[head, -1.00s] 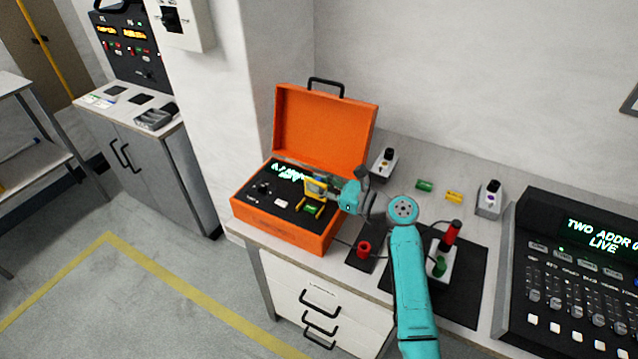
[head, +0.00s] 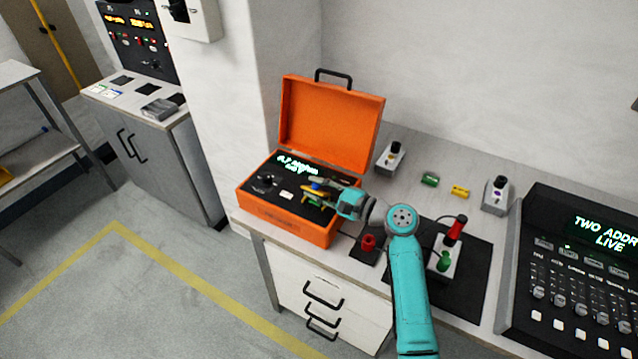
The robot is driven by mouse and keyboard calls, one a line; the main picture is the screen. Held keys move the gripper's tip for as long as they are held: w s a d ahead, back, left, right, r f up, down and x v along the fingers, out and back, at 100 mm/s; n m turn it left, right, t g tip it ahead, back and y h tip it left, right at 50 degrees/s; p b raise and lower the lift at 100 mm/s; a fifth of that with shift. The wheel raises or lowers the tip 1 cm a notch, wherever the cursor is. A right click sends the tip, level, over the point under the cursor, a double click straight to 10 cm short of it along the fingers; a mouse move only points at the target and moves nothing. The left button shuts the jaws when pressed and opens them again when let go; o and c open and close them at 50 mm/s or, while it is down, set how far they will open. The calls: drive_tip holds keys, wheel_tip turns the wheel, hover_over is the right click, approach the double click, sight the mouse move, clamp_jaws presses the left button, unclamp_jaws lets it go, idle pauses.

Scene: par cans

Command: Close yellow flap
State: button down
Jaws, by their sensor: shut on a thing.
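An orange case (head: 285,216) stands on the workbench with its lid (head: 331,122) raised. Its dark inner panel holds a lit green display (head: 296,165), a black knob and a white label. The yellow flap (head: 311,199) is at the right part of this panel, partly hidden by my fingers. My gripper (head: 314,189) reaches into the case from the right and is shut on the yellow flap.
A green block (head: 430,179) and a yellow block (head: 460,191) lie on the bench. A red cylinder (head: 368,242), a red-handled stand (head: 455,230) and a control console (head: 580,265) are to the right. The raised lid stands behind my gripper.

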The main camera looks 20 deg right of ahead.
drive_tip(key=shift+s+a+f+n, duration=0.15)
drive_tip(key=shift+s+f+n, duration=0.1)
drive_tip(key=shift+n, duration=0.6)
drive_tip(key=shift+s+a+f+n, duration=0.1)
drive_tip(key=shift+a+f+n, duration=0.1)
drive_tip(key=shift+n, duration=0.65)
